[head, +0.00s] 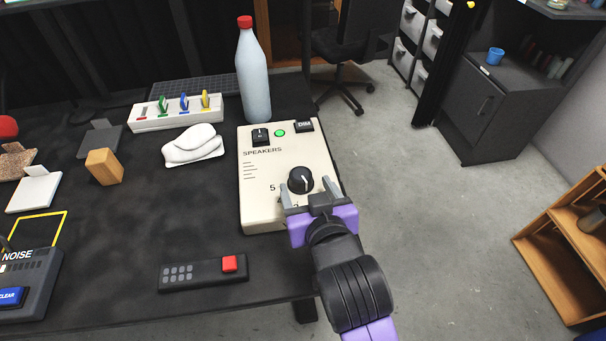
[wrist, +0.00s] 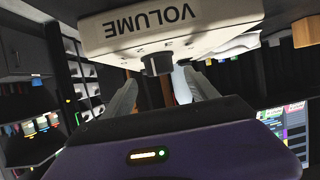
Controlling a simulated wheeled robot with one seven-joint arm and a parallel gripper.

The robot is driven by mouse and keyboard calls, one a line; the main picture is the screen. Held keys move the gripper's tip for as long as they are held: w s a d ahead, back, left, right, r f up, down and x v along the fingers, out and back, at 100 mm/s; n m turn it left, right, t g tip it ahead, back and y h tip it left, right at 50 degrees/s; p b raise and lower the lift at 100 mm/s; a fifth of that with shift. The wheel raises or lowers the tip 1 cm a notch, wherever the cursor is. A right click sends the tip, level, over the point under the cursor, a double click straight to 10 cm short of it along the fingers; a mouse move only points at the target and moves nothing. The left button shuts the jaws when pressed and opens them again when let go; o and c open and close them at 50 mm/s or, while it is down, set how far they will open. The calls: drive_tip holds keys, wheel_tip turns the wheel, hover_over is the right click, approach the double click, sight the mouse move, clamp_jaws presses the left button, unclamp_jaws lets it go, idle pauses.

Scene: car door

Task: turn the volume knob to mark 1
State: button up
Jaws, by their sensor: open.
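The black round volume knob (head: 301,180) sits on the cream speaker box (head: 252,200) at the table's right edge. The knob has a light pointer line; which mark it points to is unclear. Mark 5 shows left of the knob. Marks near its lower side are partly covered by my gripper, and I cannot make out mark 1. My gripper (head: 311,188) is open at the knob's near side, one finger toward each side. In the wrist view the knob (wrist: 156,64) stands beyond and between the open fingers (wrist: 160,92), with VOLUME lettering above; contact is not visible.
On the box are a black switch (head: 260,136), a green light (head: 280,133) and a DIM button (head: 304,125). A bottle (head: 254,75) stands behind it. A remote with a red button (head: 205,272) lies at the near left. Open floor is to the right.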

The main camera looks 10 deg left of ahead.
sight(302, 179)
drive_tip(key=x, duration=0.5)
drive_tip(key=shift+w+a+f+b, duration=0.1)
drive_tip(key=shift+w+f+b, duration=0.05)
drive_tip(key=shift+w+b, duration=0.25)
drive_tip(key=shift+c, duration=0.2)
drive_tip(key=c, duration=1.3)
